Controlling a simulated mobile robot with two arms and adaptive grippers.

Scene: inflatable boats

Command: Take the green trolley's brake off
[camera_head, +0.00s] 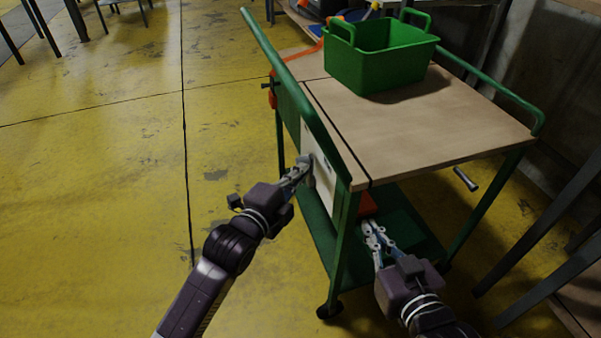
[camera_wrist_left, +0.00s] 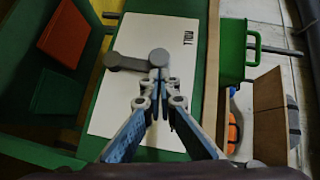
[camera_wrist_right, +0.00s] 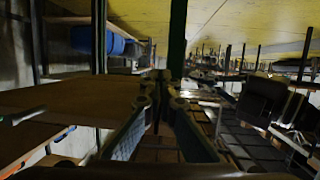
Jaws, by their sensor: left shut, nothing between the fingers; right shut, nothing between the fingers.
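The green trolley (camera_head: 345,230) has a wooden top and stands on the yellow floor. On its side a white panel (camera_head: 318,185) carries a short grey lever, seen clearly in the left wrist view (camera_wrist_left: 128,63); dark lettering beside it is hard to read. My left gripper (camera_head: 303,166) is shut and empty, its tips at the lever's round end; I cannot tell whether they touch. The gripper also shows in the left wrist view (camera_wrist_left: 157,76). My right gripper (camera_head: 371,229) is shut and empty, near the trolley's end by the lower shelf.
A green bin (camera_head: 378,65) stands on the trolley top. A red block (camera_head: 367,204) is on the lower level. Dark metal legs (camera_head: 540,235) stand at the right.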

